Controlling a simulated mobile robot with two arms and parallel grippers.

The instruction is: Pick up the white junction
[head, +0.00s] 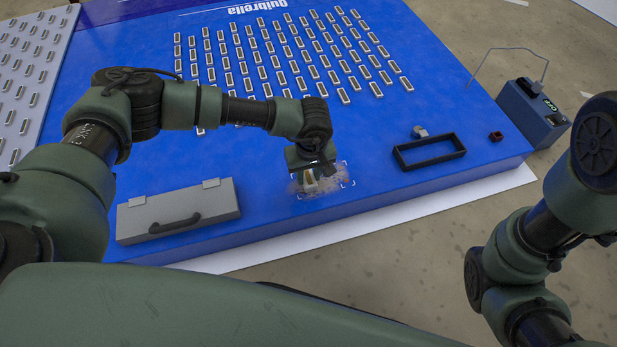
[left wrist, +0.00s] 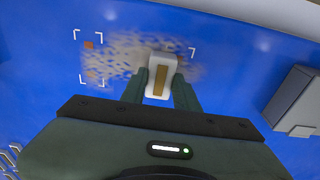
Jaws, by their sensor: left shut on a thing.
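The white junction (left wrist: 158,65), a small white block with a tan strip on its face, is between the fingers of my left gripper (left wrist: 163,78) in the left wrist view. The gripper is shut on it. In the head view my left gripper (head: 316,177) points down over a speckled patch framed by white corner marks on the blue surface. The junction (head: 310,178) shows there only in part beneath the gripper. I cannot tell whether it touches the surface. My right arm shows at the right of the head view, but its gripper is out of view.
A grey case (head: 180,210) lies left of the patch. A black rectangular frame (head: 430,152), a small grey piece (head: 419,131) and a dark red piece (head: 496,136) lie to the right. Rows of small modules cover the blue panel (head: 480,120) behind. A blue box (head: 530,113) stands beyond its right edge.

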